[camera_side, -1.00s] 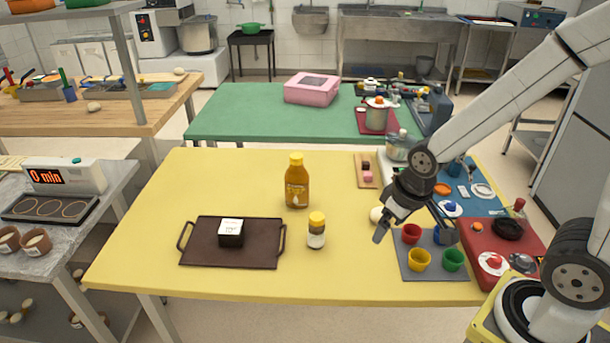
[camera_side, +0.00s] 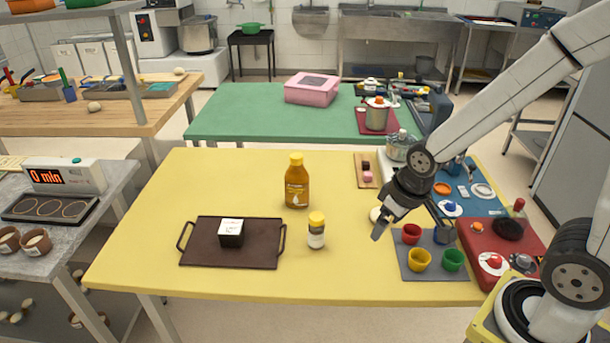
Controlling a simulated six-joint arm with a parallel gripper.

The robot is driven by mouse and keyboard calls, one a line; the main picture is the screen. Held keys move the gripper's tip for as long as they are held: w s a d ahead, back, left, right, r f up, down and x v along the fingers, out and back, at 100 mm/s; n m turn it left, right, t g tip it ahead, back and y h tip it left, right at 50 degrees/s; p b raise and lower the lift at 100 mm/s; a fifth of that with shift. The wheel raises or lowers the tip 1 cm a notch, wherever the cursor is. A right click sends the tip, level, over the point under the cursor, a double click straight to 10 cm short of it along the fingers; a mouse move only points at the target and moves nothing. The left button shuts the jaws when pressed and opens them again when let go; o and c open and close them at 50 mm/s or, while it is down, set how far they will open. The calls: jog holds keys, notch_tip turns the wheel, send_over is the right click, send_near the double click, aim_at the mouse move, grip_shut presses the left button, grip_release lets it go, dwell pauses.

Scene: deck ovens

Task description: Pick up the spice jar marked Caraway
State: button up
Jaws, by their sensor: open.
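A small jar with a yellow lid and a pale label (camera_side: 316,231) stands upright on the yellow table, right of the dark brown tray; its label is too small to read. It is the only thing here that looks like a spice jar. My gripper (camera_side: 387,224) is open and empty, above the table to the right of the jar and apart from it, with its fingers pointing down.
A yellow-brown bottle (camera_side: 297,185) stands behind the jar. The brown tray (camera_side: 205,257) holds a black-and-white block (camera_side: 231,233). A grey mat (camera_side: 412,270) with coloured cups lies below and right of my gripper. The table front is clear.

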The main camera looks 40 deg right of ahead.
jog(key=w+d+f+n+t, duration=0.1)
jog(key=w+d+n+t, duration=0.15)
jog(key=w, duration=0.55)
jog(key=w+d+f+n+t, duration=0.2)
jog(key=w+d+t, duration=0.1)
jog(key=w, duration=0.5)
jog(key=n+g+y, duration=0.1)
jog(key=n+y, duration=0.6)
jog(key=y, duration=0.5)
send_near(310, 222)
jog(key=w+a, duration=0.1)
jog(key=a, duration=0.1)
jog(key=shift+h, duration=0.4)
jog(key=shift+d+f+x, duration=0.1)
jog(key=shift+f+x, duration=0.05)
jog(key=shift+x, duration=1.2)
jog(key=shift+d+f+x, duration=0.15)
jog(key=shift+x, duration=1.2)
jog(key=shift+d+f+x, duration=0.1)
jog(key=shift+f+x, duration=0.05)
jog(key=shift+x, duration=1.2)
jog(key=shift+w, duration=0.15)
grip_shut()
jog(key=shift+r, duration=0.15)
